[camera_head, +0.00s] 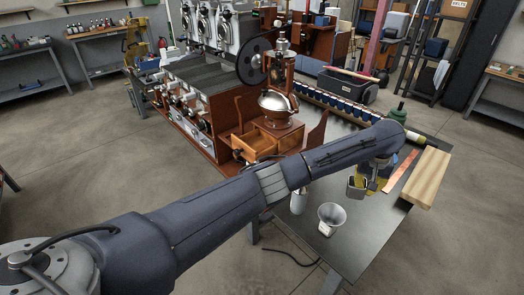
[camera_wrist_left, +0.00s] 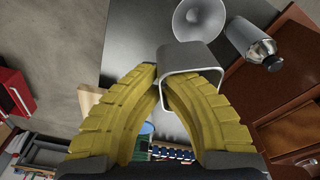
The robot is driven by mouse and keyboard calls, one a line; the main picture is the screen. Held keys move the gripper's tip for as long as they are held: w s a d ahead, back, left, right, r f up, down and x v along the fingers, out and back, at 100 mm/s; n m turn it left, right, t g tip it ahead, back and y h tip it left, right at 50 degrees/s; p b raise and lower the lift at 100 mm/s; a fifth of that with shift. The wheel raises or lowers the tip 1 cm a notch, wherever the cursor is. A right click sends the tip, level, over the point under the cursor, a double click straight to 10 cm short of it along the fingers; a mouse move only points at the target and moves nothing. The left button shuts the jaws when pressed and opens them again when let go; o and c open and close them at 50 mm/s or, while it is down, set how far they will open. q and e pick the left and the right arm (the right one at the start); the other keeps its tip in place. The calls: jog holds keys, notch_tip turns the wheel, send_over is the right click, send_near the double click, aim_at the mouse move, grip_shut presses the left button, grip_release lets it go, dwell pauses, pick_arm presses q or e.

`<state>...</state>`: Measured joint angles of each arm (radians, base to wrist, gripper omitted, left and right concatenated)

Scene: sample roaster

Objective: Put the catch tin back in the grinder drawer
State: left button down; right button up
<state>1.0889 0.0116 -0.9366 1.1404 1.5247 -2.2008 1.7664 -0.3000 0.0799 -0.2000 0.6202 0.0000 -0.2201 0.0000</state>
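The catch tin (camera_wrist_left: 190,56) is a small grey square-cornered metal box in the left wrist view. In the head view this gripper (camera_head: 370,180) hangs beyond the end of my left arm. The grinder drawer (camera_head: 254,146) is pulled out of the brown wooden grinder base (camera_head: 284,136) and its inside looks empty. My right gripper is not in view.
A white funnel (camera_head: 331,217) and a metal canister (camera_head: 299,200) stand on the dark table below my left arm. A wooden block (camera_head: 427,177) lies at the table's right edge. A row of sample cups (camera_head: 335,106) runs behind. My left arm crosses in front of the grinder.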

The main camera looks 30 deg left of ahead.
pick_arm(q)
jog(key=s+a+r+m, duration=0.1)
jog(key=s+a+r, duration=0.1)
jog(key=s+a, duration=0.6)
jog(key=s+a+r+m, duration=0.1)
jog(key=s+a+r, duration=0.2)
jog(key=s+a, duration=0.55)
notch_tip(320, 180, up, 13)
jog(key=m, duration=0.4)
send_over(257, 148)
jog(key=s+d, duration=0.2)
jog(key=s, duration=0.2)
jog(key=f, duration=1.9)
jog(key=shift+w+f, duration=0.25)
jog(key=shift+f, duration=0.1)
jog(key=shift+f, duration=0.2)
